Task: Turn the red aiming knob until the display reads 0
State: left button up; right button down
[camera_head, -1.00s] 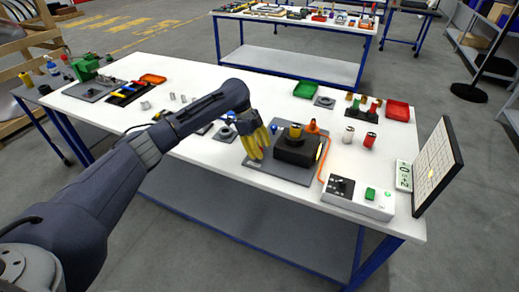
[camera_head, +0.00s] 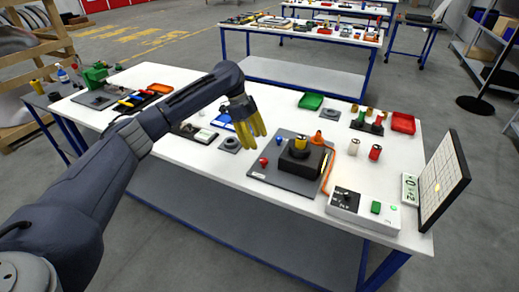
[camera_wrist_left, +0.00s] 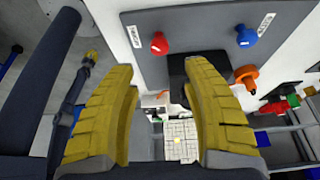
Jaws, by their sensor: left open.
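The red knob (camera_head: 264,162) stands on a grey plate (camera_head: 258,176), left of a black block (camera_head: 302,158). It also shows in the left wrist view (camera_wrist_left: 159,43), upper middle. The blue knob (camera_head: 279,140) stands behind it on the same plate, also in the left wrist view (camera_wrist_left: 246,36). My left gripper (camera_head: 252,128) is open and empty, above and left of the red knob, apart from it. The display (camera_head: 409,188) is a small white panel at the table's right; its digits are too small to read surely. My right gripper (camera_wrist_left: 88,58) shows small at the wrist view's left; its fingers are unclear.
A large gridded screen (camera_head: 440,185) with a yellow mark stands beside the display. A white control box (camera_head: 362,209) with a green button is at the front right. Red and green trays lie behind.

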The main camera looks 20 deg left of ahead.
pick_arm(q)
jog(key=shift+v, duration=1.25)
jog(key=shift+d, duration=0.1)
